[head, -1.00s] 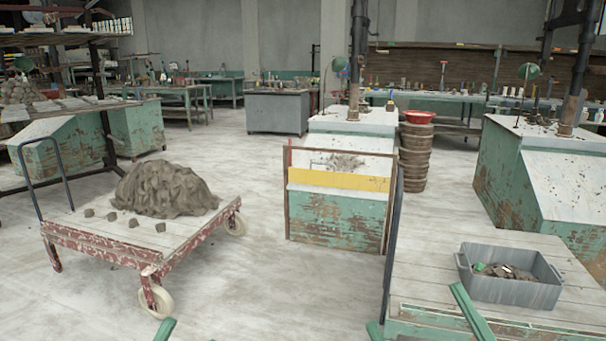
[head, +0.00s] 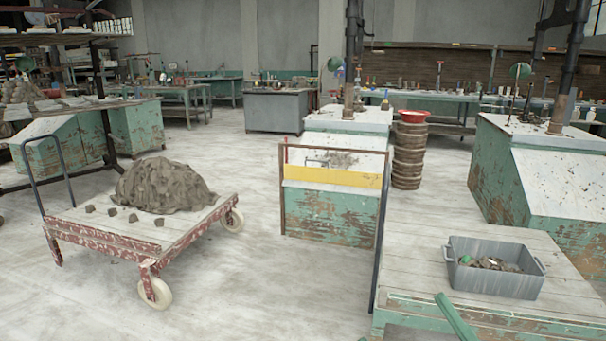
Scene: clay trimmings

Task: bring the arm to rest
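Neither of my grippers shows in the head view, so I cannot see their fingers or anything held. A green bar (head: 455,318) juts up from the bottom edge at the right, in front of the table; I cannot tell whether it is part of my arm. A grey bin (head: 497,287) stands upright on the pale plank-topped table (head: 420,262) at the lower right. Brown clay trimmings (head: 490,264) and a small green item (head: 465,260) lie inside it. Several small clay lumps (head: 112,212) lie on the red-framed cart (head: 110,238) at the left.
A large clay mound (head: 163,186) sits on the cart. A green worn bench with a yellow strip (head: 333,176) stands mid-floor, with stacked round containers (head: 408,160) behind it. The floor (head: 265,280) between cart and table is open.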

